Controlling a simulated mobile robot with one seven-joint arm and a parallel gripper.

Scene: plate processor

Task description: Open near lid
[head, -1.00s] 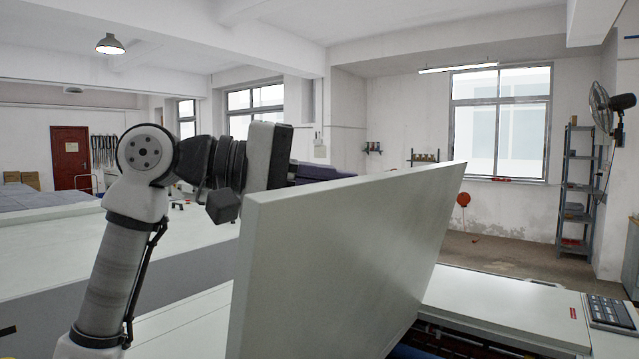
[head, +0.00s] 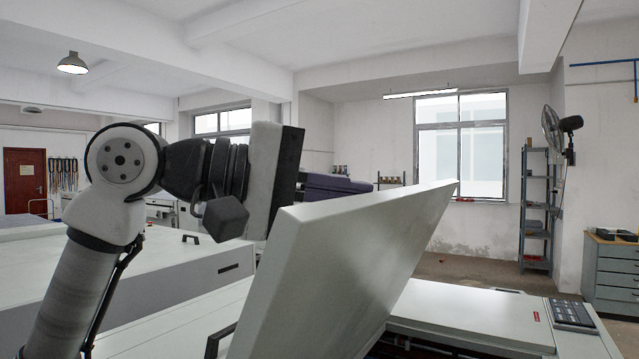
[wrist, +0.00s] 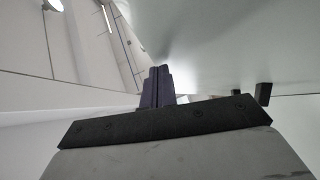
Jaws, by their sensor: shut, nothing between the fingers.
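The near lid (head: 340,265) is a large pale panel standing raised and tilted in the head view, its top leaning to the right. Its broad pale surface (wrist: 230,45) fills the upper right of the wrist view. My gripper (wrist: 158,75) shows in the wrist view with its dark fingers together and empty, close to the lid; I cannot tell whether they touch it.
A white machine body (head: 460,325) with a dark keypad (head: 571,314) lies right of the lid. Another long white cover (head: 165,285) with a black handle (head: 191,238) lies to the left. A shelf rack (head: 537,210) and a grey drawer cabinet (head: 612,275) stand farther back.

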